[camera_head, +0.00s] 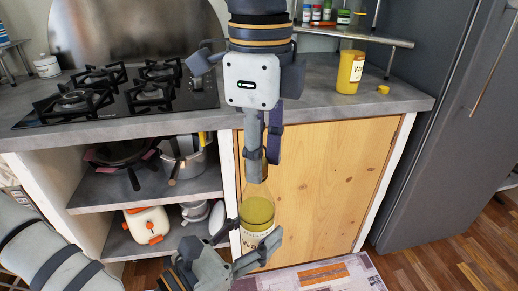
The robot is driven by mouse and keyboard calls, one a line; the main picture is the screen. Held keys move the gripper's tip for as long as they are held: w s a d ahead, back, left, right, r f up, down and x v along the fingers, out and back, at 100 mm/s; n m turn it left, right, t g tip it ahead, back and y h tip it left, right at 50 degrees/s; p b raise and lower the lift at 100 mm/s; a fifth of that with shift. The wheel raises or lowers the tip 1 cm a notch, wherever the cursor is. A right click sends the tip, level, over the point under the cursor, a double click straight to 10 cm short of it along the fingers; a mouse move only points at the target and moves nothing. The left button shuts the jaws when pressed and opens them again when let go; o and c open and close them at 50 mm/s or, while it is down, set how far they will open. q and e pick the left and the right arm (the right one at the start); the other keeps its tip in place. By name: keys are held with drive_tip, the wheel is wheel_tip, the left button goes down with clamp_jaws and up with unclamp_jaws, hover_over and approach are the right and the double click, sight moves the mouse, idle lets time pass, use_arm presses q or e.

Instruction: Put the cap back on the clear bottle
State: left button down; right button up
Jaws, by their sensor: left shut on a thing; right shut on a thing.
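A clear bottle (257,213) with yellow-green liquid and a white label stands upright in the air in front of the wooden cabinet door. My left gripper (250,240) is shut around its lower body. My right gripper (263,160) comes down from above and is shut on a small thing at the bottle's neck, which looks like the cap. The fingers hide most of it, so I cannot tell how it sits on the mouth.
The grey counter (310,98) holds a black gas hob (120,95) at left. Shelves below hold pans and a pot (185,160). A rack with small jars (343,17) stands at the back right. A grey fridge (435,130) is at right. A patterned rug (330,275) lies below.

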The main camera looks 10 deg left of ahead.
drive_tip(key=m, duration=0.7)
drive_tip(key=shift+s+a+m, duration=0.1)
drive_tip(key=shift+s+m, duration=0.05)
drive_tip(key=shift+m, duration=0.25)
drive_tip(key=m, duration=0.7)
drive_tip(key=shift+a+m, duration=0.15)
drive_tip(key=shift+m, duration=0.25)
drive_tip(key=m, duration=0.3)
drive_tip(key=shift+m, duration=0.4)
drive_tip(key=m, duration=0.4)
drive_tip(key=shift+a, duration=0.15)
drive_tip(key=m, duration=0.7)
drive_tip(key=shift+w+a+m, duration=0.1)
drive_tip(key=shift+w+m, duration=0.1)
drive_tip(key=shift+m, duration=0.2)
drive_tip(key=m, duration=0.3)
drive_tip(key=shift+w+m, duration=0.1)
drive_tip(key=shift+m, duration=0.2)
drive_tip(key=m, duration=0.4)
drive_tip(key=shift+m, duration=0.3)
drive_tip(key=shift+f, duration=0.1)
drive_tip(key=o, duration=0.7)
